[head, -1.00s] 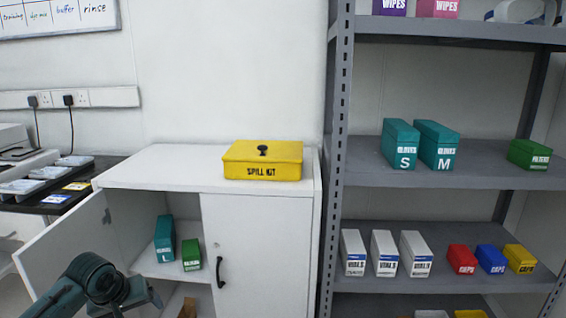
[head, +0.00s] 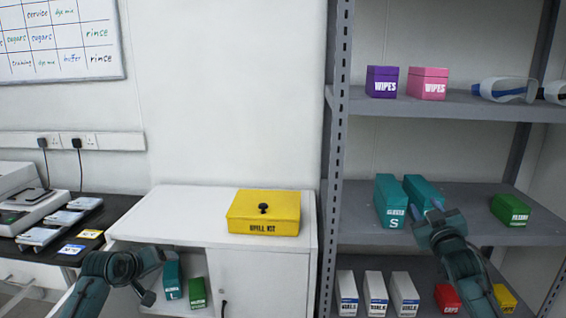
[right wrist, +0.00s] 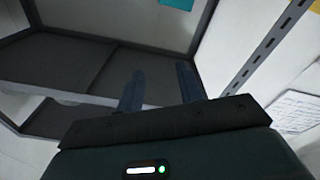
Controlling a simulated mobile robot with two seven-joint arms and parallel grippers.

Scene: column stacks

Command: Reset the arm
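My right gripper (head: 424,207) is raised in front of the shelf rack, overlapping the teal glove boxes in the head view. In the right wrist view its two fingers (right wrist: 160,86) stand apart with nothing between them. My left gripper (head: 153,276) is at the lower left, in front of the white cabinet's open compartment. Its fingers do not show clearly, and no held object can be seen.
A yellow spill kit (head: 264,212) sits on the white cabinet (head: 180,205). The grey rack (head: 450,103) holds purple wipes (head: 382,82), pink wipes (head: 428,83), teal glove boxes (head: 390,202) and a green box (head: 510,209). A dark counter (head: 112,213) stands at left.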

